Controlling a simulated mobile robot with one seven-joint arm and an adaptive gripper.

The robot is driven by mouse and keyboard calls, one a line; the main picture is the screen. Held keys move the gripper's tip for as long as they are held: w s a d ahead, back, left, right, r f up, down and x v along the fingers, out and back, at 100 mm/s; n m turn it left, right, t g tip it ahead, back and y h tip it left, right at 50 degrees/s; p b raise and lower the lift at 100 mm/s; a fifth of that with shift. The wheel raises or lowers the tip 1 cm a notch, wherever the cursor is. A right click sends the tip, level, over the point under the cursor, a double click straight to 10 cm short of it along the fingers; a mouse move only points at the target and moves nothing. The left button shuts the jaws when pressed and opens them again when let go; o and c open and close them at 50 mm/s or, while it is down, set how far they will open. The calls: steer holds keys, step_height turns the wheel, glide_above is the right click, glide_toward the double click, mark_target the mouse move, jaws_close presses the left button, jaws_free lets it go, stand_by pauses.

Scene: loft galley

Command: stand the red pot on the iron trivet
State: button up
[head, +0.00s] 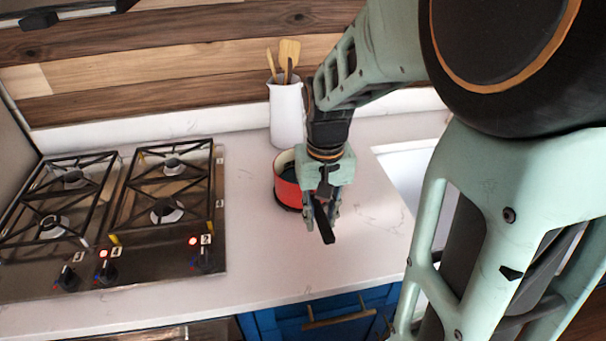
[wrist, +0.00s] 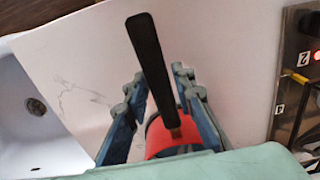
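The red pot (head: 287,193) stands on the pale counter right of the hob, partly hidden behind my gripper in the head view. Its inside looks dark with a cream rim. Its black handle (head: 325,228) points toward the front of the counter. My gripper (head: 321,216) is over the handle, pointing down, with one finger on each side of it. In the wrist view the handle (wrist: 150,55) passes between the open fingers, with narrow gaps beside it; the red pot (wrist: 160,136) is below. A dark edge shows under the pot; I cannot tell whether it is the iron trivet.
A white jug (head: 286,115) with wooden utensils stands close behind the pot. A gas hob (head: 120,262) with black grates and lit red lights is at the left. A white sink (head: 403,170) is at the right. The counter in front of the pot is clear.

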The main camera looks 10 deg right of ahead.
steer(key=shift+o, duration=1.1)
steer(key=shift+s+f, duration=0.1)
steer(key=shift+s, duration=0.05)
